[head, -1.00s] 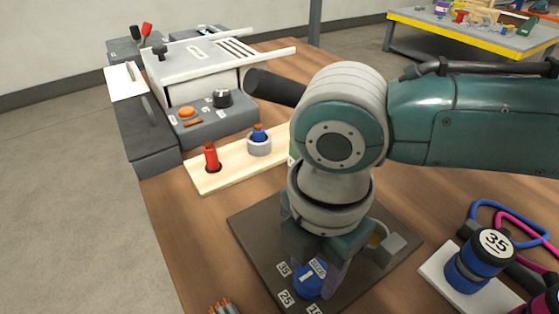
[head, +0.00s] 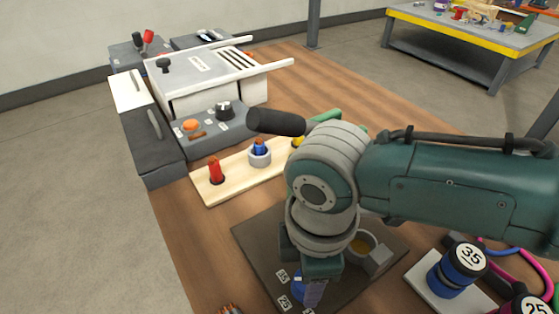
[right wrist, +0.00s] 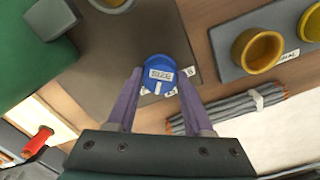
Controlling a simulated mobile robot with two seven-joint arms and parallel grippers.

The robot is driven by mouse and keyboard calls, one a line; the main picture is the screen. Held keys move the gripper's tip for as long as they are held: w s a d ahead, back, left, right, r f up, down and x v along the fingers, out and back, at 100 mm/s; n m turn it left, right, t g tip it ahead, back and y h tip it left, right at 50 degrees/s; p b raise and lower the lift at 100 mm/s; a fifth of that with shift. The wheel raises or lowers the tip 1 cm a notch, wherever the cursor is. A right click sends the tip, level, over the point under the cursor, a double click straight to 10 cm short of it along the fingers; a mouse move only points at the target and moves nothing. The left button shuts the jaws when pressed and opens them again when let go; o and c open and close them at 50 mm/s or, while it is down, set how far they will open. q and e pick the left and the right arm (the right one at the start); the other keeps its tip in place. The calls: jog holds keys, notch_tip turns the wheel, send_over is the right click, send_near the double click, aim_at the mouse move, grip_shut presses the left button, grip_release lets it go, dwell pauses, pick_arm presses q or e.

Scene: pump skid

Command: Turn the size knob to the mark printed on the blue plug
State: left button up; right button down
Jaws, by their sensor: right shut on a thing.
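The blue size knob (right wrist: 160,73), with a SIZE label and a white pointer line, sits on a dark plate (head: 262,236). My right gripper (right wrist: 160,80) has its two fingers on either side of the knob, shut on it. In the head view the knob (head: 298,287) is partly hidden by the gripper. Labels 35 (head: 282,276) and 25 (head: 284,302) are beside it; another is partly hidden. A blue and black plug-like cylinder (head: 447,280) with 35 on its white top stands at right. My left gripper is not in view.
A wooden strip (head: 215,192) holds a red piece (head: 215,171) and a small blue piece in a grey ring (head: 260,158). Another cylinder marked 25 (head: 535,308) is at the lower right. A grey machine (head: 200,85) stands behind. Grey rods (right wrist: 225,112) lie near the knob plate.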

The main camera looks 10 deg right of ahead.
jog(key=shift+m+p, duration=0.9)
jog(key=shift+m, duration=1.3)
jog(key=shift+c, duration=1.4)
grip_release()
notch_tip(320, 180, up, 9)
jog(key=p, duration=0.3)
jog(key=shift+p, duration=0.4)
jog(key=shift+r, duration=0.5)
